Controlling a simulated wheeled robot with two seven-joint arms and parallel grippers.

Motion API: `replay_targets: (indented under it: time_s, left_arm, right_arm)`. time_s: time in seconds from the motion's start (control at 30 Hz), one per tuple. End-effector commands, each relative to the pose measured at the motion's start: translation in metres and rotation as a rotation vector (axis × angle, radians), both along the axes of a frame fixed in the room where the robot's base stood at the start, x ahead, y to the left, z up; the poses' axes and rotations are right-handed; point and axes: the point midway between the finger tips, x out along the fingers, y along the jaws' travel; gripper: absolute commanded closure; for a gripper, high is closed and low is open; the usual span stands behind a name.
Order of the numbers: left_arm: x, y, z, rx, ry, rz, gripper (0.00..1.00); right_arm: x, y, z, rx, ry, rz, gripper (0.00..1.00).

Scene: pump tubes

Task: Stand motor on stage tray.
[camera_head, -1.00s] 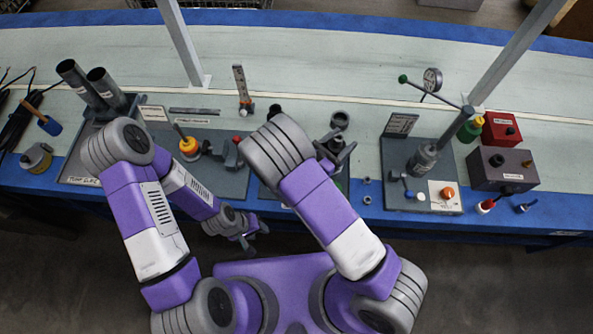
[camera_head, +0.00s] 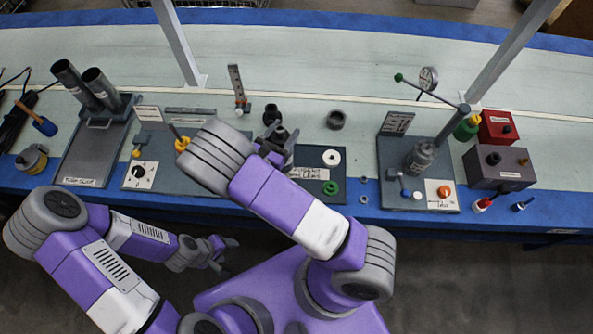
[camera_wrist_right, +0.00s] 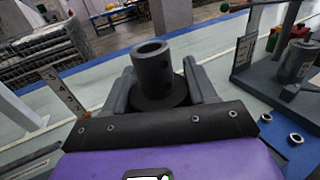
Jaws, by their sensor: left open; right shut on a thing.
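My right gripper (camera_head: 277,150) is shut on a dark grey cylindrical part (camera_wrist_right: 153,70), which I take to be the motor. In the right wrist view the part has a hollow top, side holes and a wider flange, and it stands roughly upright between the fingers. A grey tray (camera_head: 331,182) with a white label, likely the stage tray, lies just right of this gripper. The label is too small to read surely. I cannot tell whether the held part touches anything below. My left gripper (camera_head: 226,254) is open and empty, in front of the bench edge.
The tray bears a white disc (camera_head: 331,158) and a green ring (camera_head: 331,188). A black part (camera_head: 271,114) and a dark ring (camera_head: 336,119) stand behind. A lever press (camera_head: 421,157) is at right, and two tubes (camera_head: 83,83) lean at left. A ruler (camera_head: 236,85) stands behind.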

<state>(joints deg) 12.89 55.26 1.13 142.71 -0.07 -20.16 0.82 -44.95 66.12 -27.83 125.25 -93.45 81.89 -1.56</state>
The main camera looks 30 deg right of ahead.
Motion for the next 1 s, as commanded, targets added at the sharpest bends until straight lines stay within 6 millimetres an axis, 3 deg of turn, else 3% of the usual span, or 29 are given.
replay_targets:
  time_s: [0.2, 0.4, 0.8, 1.0]
  left_arm:
    - [0.000, 0.000, -0.003, 0.000, 0.000, 0.000, 0.42]
    - [0.000, 0.000, -0.005, 0.000, 0.000, 0.000, 0.42]
    - [0.000, 0.000, -0.024, 0.000, 0.000, 0.000, 0.42]
    - [0.000, 0.000, -0.026, 0.000, 0.000, 0.000, 0.42]
  right_arm:
    - [-0.008, -0.042, 0.016, -0.008, -0.011, -0.147, 1.00]
    - [-0.015, -0.064, 0.017, -0.008, -0.007, -0.227, 1.00]
    - [-0.016, -0.067, -0.034, -0.010, -0.006, -0.238, 1.00]
    - [-0.016, -0.067, -0.042, -0.009, -0.008, -0.238, 1.00]
